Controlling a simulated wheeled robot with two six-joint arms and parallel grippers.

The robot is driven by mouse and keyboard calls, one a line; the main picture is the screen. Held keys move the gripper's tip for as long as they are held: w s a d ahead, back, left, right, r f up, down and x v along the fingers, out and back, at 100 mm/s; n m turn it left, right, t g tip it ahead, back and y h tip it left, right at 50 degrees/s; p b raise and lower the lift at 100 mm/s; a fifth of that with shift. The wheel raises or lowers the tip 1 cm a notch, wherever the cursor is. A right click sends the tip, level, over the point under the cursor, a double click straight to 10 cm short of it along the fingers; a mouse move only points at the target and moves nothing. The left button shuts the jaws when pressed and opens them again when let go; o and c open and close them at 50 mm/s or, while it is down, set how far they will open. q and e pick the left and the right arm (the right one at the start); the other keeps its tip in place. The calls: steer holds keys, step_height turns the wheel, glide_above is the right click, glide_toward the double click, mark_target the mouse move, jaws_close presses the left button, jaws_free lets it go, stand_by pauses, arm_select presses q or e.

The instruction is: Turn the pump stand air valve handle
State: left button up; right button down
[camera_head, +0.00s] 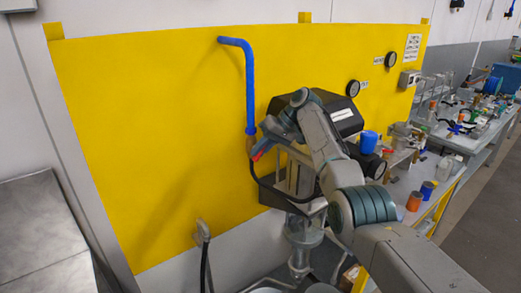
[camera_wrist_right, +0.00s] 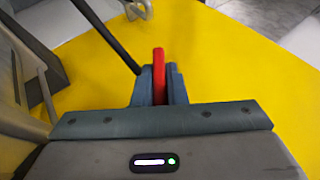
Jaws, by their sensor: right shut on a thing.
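The red valve handle (camera_wrist_right: 158,58) stands between the two fingers of my right gripper (camera_wrist_right: 159,86) in the right wrist view. The fingers are shut on it, and its upper end sticks out beyond them. In the head view my right gripper (camera_head: 264,148) reaches left to the lower end of the blue air pipe (camera_head: 249,85). A small bit of red handle (camera_head: 257,156) shows by the fingertips there. The brownish valve fitting (camera_head: 249,144) is partly hidden by the gripper. My left gripper is in neither view.
A yellow wall panel (camera_head: 150,130) stands close behind the pipe. The dark pump stand box (camera_head: 345,118) is behind my right arm. A black hose (camera_head: 257,180) runs down from the valve. Cluttered benches (camera_head: 455,140) stand at the right.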

stand_by(0.4)
steer(key=c, duration=1.5)
jaws_free()
steer(key=shift+o, duration=0.2)
